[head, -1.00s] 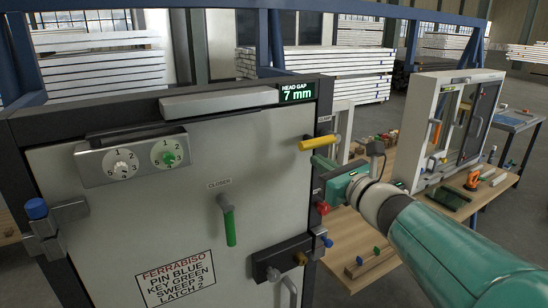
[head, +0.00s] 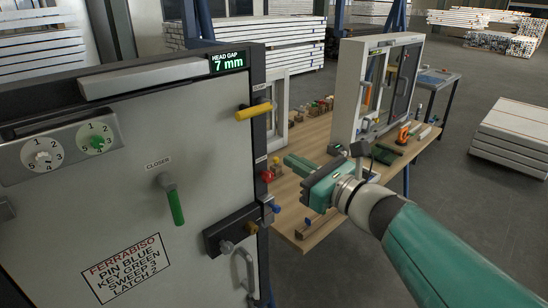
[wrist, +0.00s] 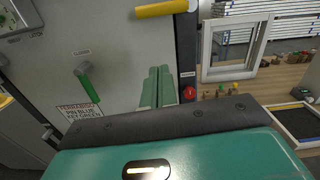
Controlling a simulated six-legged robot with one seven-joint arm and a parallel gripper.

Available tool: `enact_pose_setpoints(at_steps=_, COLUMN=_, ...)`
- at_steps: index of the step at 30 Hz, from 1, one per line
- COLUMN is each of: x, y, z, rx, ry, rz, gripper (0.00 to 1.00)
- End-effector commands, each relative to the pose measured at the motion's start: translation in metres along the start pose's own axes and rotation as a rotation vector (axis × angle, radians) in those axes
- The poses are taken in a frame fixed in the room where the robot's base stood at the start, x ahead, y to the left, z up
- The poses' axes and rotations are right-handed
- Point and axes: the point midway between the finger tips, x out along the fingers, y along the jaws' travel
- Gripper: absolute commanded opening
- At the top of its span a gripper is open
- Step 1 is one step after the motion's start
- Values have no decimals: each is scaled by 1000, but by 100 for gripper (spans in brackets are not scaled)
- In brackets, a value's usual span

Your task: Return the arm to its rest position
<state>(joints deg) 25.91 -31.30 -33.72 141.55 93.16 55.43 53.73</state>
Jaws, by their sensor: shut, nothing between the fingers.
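My gripper (head: 290,161) is shut and empty, held in the air just right of the grey door panel's (head: 130,180) edge in the head view. Its green fingers lie together and also show in the wrist view (wrist: 157,88). The arm reaches in from the lower right. A yellow handle (head: 253,111) sticks out above and left of the fingertips. A red knob (head: 267,176) sits left of the fingertips, with a gap in the picture. A green lever (head: 175,205) hangs below the CLOSER label. The display (head: 228,62) reads HEAD GAP 7 mm.
A wooden table (head: 312,135) with a framed window unit (head: 352,90) and small tools stands behind and around my gripper. A blue knob (head: 275,208) and a curved handle (head: 246,268) are low on the door. Open floor (head: 460,215) lies at the right.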

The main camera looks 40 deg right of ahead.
Motion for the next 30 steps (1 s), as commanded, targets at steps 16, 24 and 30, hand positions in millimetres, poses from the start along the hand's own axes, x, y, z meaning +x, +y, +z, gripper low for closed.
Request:
enact_pose_setpoints(at_steps=16, x=9, y=18, z=-4, rx=-68, ry=30, rz=58, gripper=0)
enact_pose_setpoints(at_steps=24, x=29, y=142, z=-46, rx=-715, ry=195, rz=542, gripper=0)
enact_pose_setpoints(at_steps=30, x=11, y=212, z=-86, rx=-1354, ry=207, rz=966, gripper=0)
